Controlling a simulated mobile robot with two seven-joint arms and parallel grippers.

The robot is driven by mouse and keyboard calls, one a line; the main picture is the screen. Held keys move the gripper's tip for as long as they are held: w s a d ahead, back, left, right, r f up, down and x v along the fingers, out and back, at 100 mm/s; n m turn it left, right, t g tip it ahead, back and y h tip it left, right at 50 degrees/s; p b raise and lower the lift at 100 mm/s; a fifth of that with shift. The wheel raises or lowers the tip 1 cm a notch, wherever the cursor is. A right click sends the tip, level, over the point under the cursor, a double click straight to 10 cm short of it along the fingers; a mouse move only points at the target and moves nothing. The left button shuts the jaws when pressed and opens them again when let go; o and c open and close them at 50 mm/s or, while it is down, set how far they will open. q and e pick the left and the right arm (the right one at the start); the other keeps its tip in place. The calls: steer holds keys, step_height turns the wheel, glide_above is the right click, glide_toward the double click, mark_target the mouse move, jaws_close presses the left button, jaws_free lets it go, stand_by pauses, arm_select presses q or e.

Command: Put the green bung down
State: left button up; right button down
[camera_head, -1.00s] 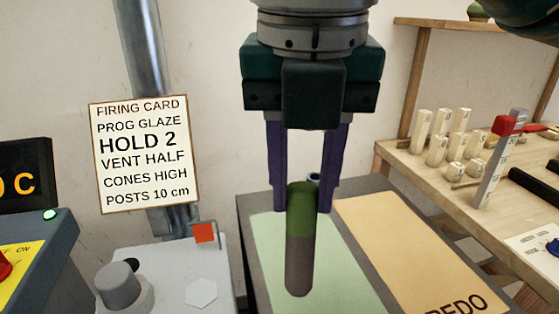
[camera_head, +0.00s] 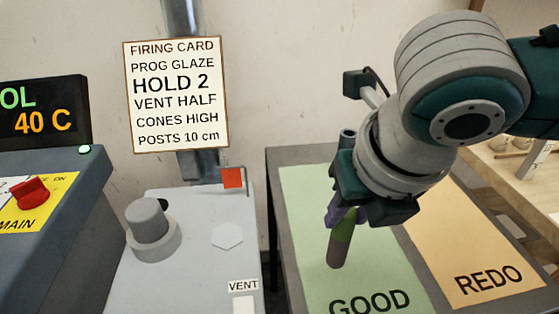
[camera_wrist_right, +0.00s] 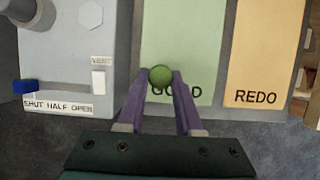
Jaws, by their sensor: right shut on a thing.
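The green bung (camera_head: 341,245) is a slim rod with a green upper part and a grey-brown lower part. My right gripper (camera_head: 345,214) is shut on its upper part and holds it nearly upright, slightly tilted in the head view. The bung is over the green GOOD mat (camera_head: 305,215); I cannot tell whether its lower end touches it. In the right wrist view the bung's round green top (camera_wrist_right: 160,77) sits between the purple fingertips of the right gripper (camera_wrist_right: 163,84), covering part of the word GOOD. My left gripper is not in view.
The orange REDO mat (camera_head: 450,235) lies right of the green one on the same grey table. Left of it stands a grey box with a knob (camera_head: 150,220) and a vent switch (camera_wrist_right: 98,82). A firing card (camera_head: 177,95) hangs behind. The green mat around the bung looks clear.

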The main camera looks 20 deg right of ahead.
mark_target(345, 243)
step_height(345, 243, down, 6)
steer(key=shift+f+b, duration=0.25)
steer(key=shift+b, duration=0.35)
steer(key=c, duration=0.6)
jaws_free()
